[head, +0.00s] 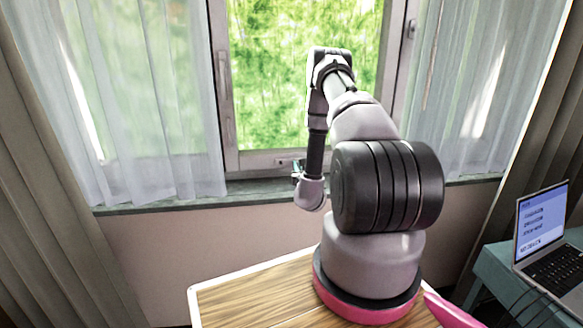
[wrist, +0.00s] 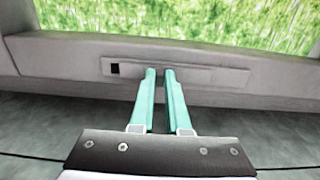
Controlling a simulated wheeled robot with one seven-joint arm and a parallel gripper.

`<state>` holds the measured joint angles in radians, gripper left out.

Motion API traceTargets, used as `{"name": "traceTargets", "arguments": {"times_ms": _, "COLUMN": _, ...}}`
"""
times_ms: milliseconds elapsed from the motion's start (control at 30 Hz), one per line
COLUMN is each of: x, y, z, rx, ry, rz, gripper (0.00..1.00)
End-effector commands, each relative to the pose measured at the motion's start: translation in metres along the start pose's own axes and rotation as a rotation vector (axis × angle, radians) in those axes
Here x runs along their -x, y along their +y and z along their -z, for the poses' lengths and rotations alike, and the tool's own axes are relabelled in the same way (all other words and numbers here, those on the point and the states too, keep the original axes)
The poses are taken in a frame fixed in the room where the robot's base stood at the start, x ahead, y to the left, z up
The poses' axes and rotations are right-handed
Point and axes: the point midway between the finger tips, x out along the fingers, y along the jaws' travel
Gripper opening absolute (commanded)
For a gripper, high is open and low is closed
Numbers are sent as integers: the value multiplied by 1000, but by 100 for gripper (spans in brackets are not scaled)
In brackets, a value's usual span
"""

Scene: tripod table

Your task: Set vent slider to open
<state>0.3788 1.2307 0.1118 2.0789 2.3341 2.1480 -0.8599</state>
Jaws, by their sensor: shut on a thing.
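The vent slider (wrist: 205,75) is a long pale grey strip set in the lower rail of the window frame. In the wrist view, a small dark square shows at its left end. My gripper (wrist: 159,71) has two green fingers, close together, with their tips at the strip left of its middle. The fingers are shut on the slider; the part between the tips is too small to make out. In the head view, the vent strip (head: 287,161) is a small light bar under the glass, and my gripper (head: 296,176) is in front of it, partly hidden by my wrist.
The window frame (head: 255,158) stands above a grey sill (head: 250,188). Sheer curtains (head: 150,110) hang on both sides. A wooden table (head: 255,295) is below my arm. A laptop (head: 545,235) sits on a teal table at right.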

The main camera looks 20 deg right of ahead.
Motion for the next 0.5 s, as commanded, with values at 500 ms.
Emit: {"name": "traceTargets", "arguments": {"times_ms": 500, "x": 1, "y": -63, "z": 0, "rx": 2, "ry": 1, "rz": 2, "gripper": 0}}
